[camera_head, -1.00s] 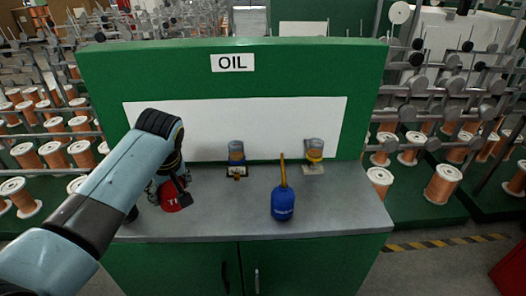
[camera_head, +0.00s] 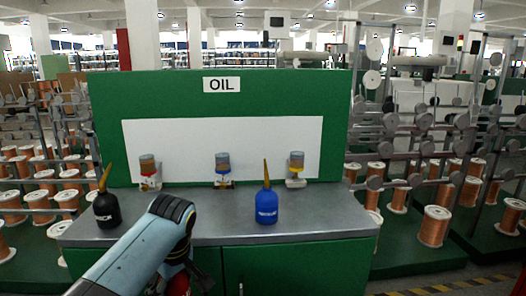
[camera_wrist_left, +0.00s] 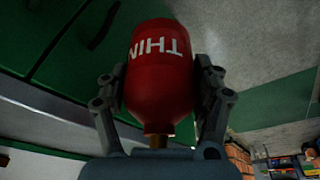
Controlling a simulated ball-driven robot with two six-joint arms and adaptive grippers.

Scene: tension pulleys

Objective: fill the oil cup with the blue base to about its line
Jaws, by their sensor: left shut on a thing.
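Three small oil cups stand along the back of the grey counter: a left one (camera_head: 149,172), a middle one (camera_head: 222,168) and a right one (camera_head: 297,168). Each has a clear, banded top; I cannot tell surely which base is blue. My left gripper (camera_wrist_left: 160,92) is shut around a red bottle (camera_wrist_left: 160,60) with white letters reading "THIN", upside down in the wrist view. In the head view the red bottle (camera_head: 180,284) is mostly hidden by my arm, below the counter's front edge. My right gripper is not in view.
A blue oil can (camera_head: 267,208) with a yellow spout stands right of the middle of the counter (camera_head: 320,215). A black can (camera_head: 106,210) with a similar spout stands at its left end. The green panel with an "OIL" sign (camera_head: 222,85) rises behind.

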